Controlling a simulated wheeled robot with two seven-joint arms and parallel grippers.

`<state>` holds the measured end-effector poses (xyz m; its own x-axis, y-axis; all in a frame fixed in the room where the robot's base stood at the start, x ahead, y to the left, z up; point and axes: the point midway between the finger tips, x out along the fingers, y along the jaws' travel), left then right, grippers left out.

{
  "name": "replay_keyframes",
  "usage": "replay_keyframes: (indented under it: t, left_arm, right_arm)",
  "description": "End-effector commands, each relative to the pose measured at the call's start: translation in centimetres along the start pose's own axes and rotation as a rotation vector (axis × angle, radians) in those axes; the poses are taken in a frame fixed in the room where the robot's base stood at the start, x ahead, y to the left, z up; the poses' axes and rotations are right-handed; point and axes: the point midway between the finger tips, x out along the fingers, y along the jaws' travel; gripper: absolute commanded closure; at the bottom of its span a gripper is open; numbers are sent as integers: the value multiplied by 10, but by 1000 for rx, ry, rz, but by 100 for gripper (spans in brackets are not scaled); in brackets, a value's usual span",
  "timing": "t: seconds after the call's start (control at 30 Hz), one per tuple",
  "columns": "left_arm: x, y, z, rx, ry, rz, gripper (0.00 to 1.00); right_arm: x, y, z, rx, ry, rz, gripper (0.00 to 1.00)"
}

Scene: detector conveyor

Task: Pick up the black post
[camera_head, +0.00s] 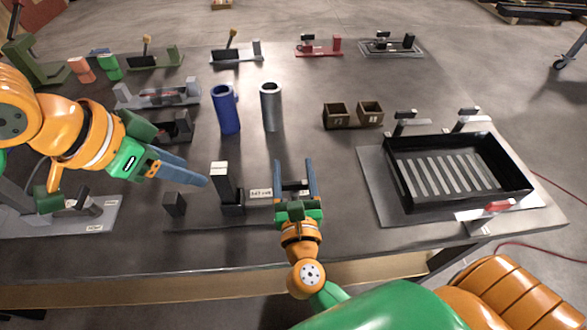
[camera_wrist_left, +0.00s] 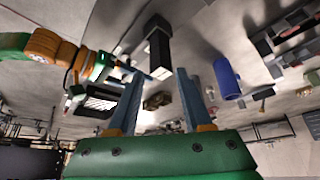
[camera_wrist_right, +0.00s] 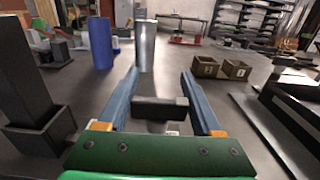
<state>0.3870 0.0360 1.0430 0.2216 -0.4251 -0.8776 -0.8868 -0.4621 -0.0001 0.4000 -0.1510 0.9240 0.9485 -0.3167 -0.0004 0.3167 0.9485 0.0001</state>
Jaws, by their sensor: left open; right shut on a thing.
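The black post (camera_head: 221,178) has a white top and stands upright in a dark holder (camera_head: 233,208) on the table. In the left wrist view the black post (camera_wrist_left: 158,45) shows ahead of the fingers, apart from them. My left gripper (camera_head: 206,181) is open and just left of the post in the head view; in its wrist view the jaws (camera_wrist_left: 156,72) are spread and empty. My right gripper (camera_head: 295,164) is right of the post, shut on a small black block (camera_wrist_right: 160,107) that spans between its fingers. The post also shows at the left in the right wrist view (camera_wrist_right: 20,75).
A blue cylinder (camera_head: 226,110) and a grey cylinder (camera_head: 271,107) stand behind the post. Two small brown boxes (camera_head: 337,115) are further right. A black slatted tray (camera_head: 460,140) sits on the right. A labelled plate (camera_head: 260,193) lies between post and right gripper.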

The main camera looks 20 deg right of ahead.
Motion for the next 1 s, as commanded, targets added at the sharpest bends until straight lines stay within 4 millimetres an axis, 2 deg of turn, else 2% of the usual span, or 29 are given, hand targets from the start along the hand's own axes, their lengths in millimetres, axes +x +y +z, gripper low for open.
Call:
replay_keyframes:
  t: [0.37, 0.47, 0.6, 0.67, 0.9, 1.0]
  left_arm:
    - [0, 0, 0, 0, 0, 0, 50]
    - [0, 0, 0, 0, 0, 0, 28]
    - [0, 1, -2, -17, -6, -5, 28]
    - [-2, 4, -7, -81, -26, -26, 28]
    - [-19, 20, -34, -543, -109, -248, 28]
    - [-22, 23, -38, -655, -105, -314, 28]
  right_arm:
    - [0, 0, 0, -1, 0, 0, 100]
    - [0, 0, 0, -1, 0, 0, 100]
    - [0, 0, 0, -1, 0, 0, 100]
    - [0, 0, 0, -1, 0, 0, 100]
    - [0, 0, 0, -1, 0, 0, 100]
    - [0, 0, 0, -1, 0, 0, 100]
